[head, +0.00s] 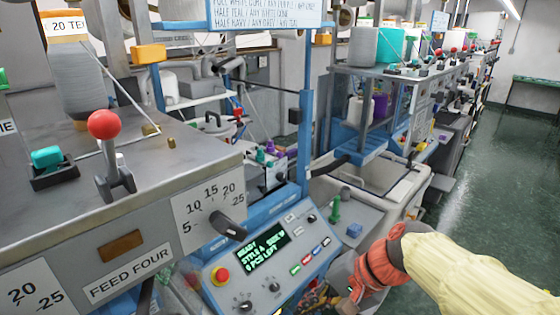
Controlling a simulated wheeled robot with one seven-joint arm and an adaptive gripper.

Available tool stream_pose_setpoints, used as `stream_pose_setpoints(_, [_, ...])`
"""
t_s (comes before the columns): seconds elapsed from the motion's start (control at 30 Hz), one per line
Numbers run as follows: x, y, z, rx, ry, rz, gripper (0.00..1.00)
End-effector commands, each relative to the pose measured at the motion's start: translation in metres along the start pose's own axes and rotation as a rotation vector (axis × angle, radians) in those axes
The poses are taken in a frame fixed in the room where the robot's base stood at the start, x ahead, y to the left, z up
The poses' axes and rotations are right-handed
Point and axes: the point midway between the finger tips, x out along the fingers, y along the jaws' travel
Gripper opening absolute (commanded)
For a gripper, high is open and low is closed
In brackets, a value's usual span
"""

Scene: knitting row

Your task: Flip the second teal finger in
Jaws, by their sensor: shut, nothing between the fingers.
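Small coloured pegs stand in a row on the knitting machine behind the control panel. A purple one (260,156) and a teal one (270,147) show there. They are too small to tell which is the second teal finger or how it is set. A larger teal piece (46,157) sits in a black holder on the grey top at left. My arm, in orange and pale yellow covers, comes in from the lower right. My gripper (346,300) is low at the bottom edge, partly cut off, shut and empty, right of the control panel and apart from the pegs.
The control panel (262,255) has a lit green screen and a red button (220,275). A red-knobbed lever (104,125) stands on the grey housing at left. A green peg (335,207) and blue block (354,230) are on the ledge. Clear green floor (480,150) lies at right.

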Motion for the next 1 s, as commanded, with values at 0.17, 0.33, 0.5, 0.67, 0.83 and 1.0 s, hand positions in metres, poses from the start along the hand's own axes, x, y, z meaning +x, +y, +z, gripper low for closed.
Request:
stream_pose_setpoints(0.17, [-0.002, -0.066, -0.028, 0.265, -0.135, -0.156, 0.0])
stream_pose_setpoints(0.33, [-0.003, -0.119, -0.07, 0.515, -0.248, -0.31, 0.0])
stream_pose_setpoints(0.5, [-0.006, -0.163, -0.125, 0.762, -0.348, -0.472, 0.0])
stream_pose_setpoints(0.67, [-0.009, -0.188, -0.189, 0.992, -0.427, -0.633, 0.0])
stream_pose_setpoints(0.83, [-0.012, -0.196, -0.258, 1.207, -0.488, -0.8, 0.0])
stream_pose_setpoints(1.0, [-0.012, -0.19, -0.306, 1.348, -0.521, -0.923, 0.0])
